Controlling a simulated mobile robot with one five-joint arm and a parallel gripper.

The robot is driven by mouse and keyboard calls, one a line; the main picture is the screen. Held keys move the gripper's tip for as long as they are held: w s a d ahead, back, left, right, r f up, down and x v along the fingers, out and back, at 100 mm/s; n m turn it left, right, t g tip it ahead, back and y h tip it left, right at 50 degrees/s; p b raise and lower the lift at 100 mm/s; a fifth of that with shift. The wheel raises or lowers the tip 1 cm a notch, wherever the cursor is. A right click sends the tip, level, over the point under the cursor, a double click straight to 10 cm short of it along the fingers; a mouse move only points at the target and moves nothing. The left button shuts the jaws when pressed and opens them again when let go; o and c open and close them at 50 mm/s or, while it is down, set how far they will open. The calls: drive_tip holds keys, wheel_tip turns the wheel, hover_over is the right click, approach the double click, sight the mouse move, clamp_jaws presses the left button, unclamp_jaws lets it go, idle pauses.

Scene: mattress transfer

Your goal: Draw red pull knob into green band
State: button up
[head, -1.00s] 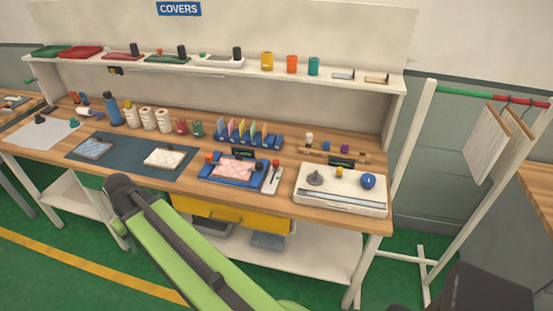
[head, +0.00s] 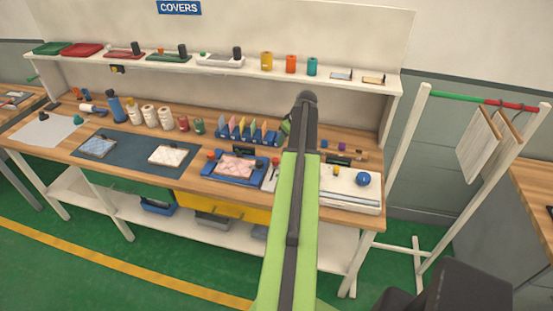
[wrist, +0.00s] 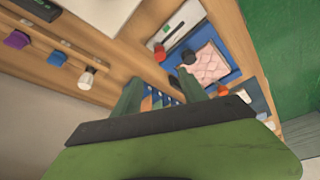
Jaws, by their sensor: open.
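The red pull knob (head: 276,161) stands at the far end of a narrow white slide unit (head: 270,177), right of the blue quilt tray. In the wrist view the red knob (wrist: 159,50) sits at one end of the white unit (wrist: 181,27), which has a dark slot with a small greenish mark; I cannot tell for sure that this mark is the green band. My gripper (wrist: 158,88) is open and empty, apart from the knob. In the head view my arm hides most of the gripper and the right side of the slide unit.
The blue tray (head: 211,171) with a pink quilted pad lies left of the slide unit. A white machine (head: 352,196) with a blue knob stands to the right. Card holders (head: 246,138) stand behind. A shelf (head: 345,85) overhangs the back of the bench.

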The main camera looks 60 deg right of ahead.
sight(276, 160)
drive_tip(key=b+x, duration=1.5)
drive_tip(key=x, duration=0.2)
drive_tip(key=shift+w, duration=0.1)
clamp_jaws()
idle(0.6)
